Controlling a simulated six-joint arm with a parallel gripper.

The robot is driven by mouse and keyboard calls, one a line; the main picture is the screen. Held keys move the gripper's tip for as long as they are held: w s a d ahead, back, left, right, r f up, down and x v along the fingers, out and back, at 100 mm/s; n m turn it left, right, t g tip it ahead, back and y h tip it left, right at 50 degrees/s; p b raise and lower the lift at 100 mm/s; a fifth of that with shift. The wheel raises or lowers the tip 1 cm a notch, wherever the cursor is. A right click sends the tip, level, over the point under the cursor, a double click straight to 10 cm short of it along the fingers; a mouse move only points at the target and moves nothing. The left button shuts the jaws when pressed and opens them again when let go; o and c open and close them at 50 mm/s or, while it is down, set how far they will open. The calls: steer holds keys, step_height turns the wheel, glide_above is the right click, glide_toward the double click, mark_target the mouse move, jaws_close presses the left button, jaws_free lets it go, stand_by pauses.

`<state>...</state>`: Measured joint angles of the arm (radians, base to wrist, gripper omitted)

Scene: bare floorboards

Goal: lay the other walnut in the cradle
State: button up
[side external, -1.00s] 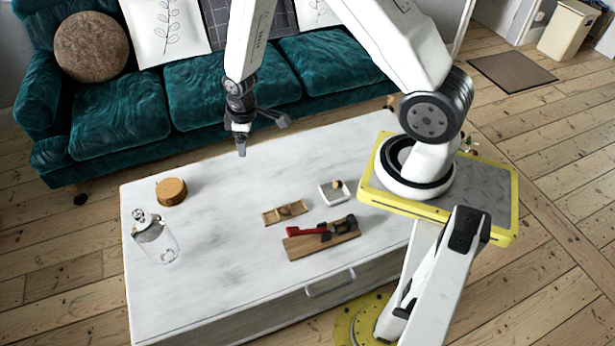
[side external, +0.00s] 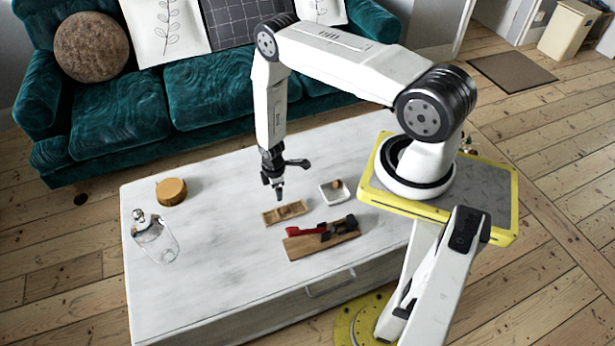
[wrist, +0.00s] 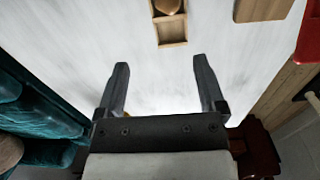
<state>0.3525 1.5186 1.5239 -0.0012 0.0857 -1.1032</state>
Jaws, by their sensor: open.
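The wooden tray with square compartments, which looks like the cradle (side external: 286,213), lies on the table. In the wrist view the cradle (wrist: 172,43) is at the top edge; its near compartment is empty and a round brown walnut (wrist: 168,6) sits in the one beyond, partly cut off. Another brown walnut (side external: 337,184) is in the small white dish (side external: 334,198) to the right of the cradle. My gripper (side external: 280,196) is open and empty, pointing down just behind the cradle's left part in the side view. In the wrist view its fingers (wrist: 160,80) are apart with bare tabletop between them.
A wooden board (side external: 320,243) with a red-handled tool (side external: 308,230) lies in front of the cradle. The middle-left of the white table (side external: 225,240) is clear.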

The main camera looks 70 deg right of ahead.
mark_target(283, 207)
steer(key=f, duration=0.1)
steer(key=s+f, duration=0.1)
steer(key=f, duration=0.1)
steer(key=shift+s+d+n, duration=0.15)
steer(key=shift+s+n, duration=0.15)
steer(key=shift+f, duration=0.15)
steer(key=shift+f, duration=1.2)
steer(key=shift+f, duration=0.15)
steer(key=shift+s+f, duration=0.1)
steer(key=shift+f, duration=2.35)
jaws_close()
